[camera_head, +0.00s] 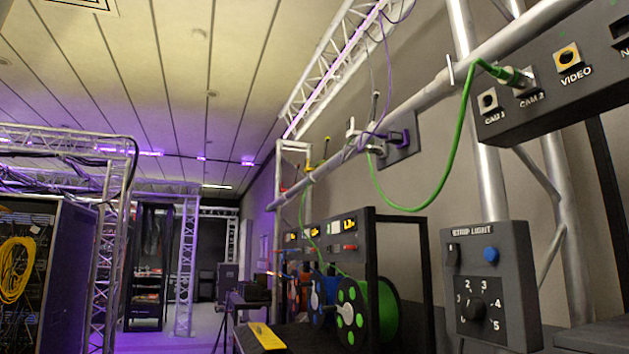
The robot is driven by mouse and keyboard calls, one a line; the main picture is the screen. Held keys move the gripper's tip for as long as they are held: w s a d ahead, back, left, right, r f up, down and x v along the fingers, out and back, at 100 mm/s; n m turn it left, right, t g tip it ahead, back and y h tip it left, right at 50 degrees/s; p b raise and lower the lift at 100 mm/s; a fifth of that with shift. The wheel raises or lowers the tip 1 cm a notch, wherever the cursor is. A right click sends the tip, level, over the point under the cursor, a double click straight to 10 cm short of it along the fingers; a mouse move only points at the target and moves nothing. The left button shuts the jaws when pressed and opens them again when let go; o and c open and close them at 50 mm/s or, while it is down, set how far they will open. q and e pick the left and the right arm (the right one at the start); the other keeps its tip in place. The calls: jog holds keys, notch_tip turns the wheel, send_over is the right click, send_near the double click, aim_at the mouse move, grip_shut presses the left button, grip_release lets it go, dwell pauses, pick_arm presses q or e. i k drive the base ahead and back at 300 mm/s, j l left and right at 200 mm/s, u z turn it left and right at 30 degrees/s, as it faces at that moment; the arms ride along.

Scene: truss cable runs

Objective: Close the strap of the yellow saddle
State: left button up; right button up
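A small yellow piece (326,148), which looks like the yellow saddle's strap, stands upright at the silver truss tube (425,95), above the middle of the view. The saddle's base is too small to make out clearly. A green cable (458,140) runs from the CAM 2 socket, hangs in a loop and rises to the tube. It shows again hanging below the tube's far end (303,212). Neither of my grippers is in view.
Whitish saddle parts (352,130) and a purple plug (398,137) at a wall plate sit nearer along the tube. A socket box (548,92) and a STRIP LIGHT control box (490,285) stand at right. Cable reels (388,310) are below; a rack (60,270) is left.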

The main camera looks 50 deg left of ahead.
aim_at(326, 140)
jog(key=u, duration=1.5)
jog(key=i+j, duration=0.1)
